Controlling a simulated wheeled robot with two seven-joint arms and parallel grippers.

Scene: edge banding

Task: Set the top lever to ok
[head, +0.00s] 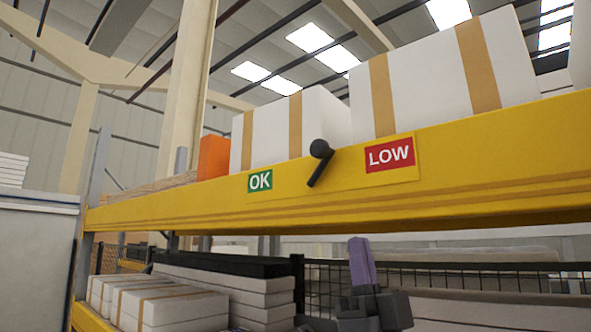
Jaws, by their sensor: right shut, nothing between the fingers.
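The black lever (317,165) is on the front of the yellow shelf beam, between a green OK label (260,181) and a red LOW label (389,155). It has a round black ball at its upper end, and its thin bar slants down and slightly left from it. I cannot tell which end is the pivot. My right gripper (361,245) is below the beam, to the lower right of the lever and apart from it. Its purple fingers point up, shut and empty. My left gripper is out of view.
The yellow beam (200,205) crosses the view. White boxes with tan bands (430,75) and an orange block (213,157) stand above it. Below are stacked white boxes (160,303) and dark wire mesh (450,279). The space in front of the lever looks clear.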

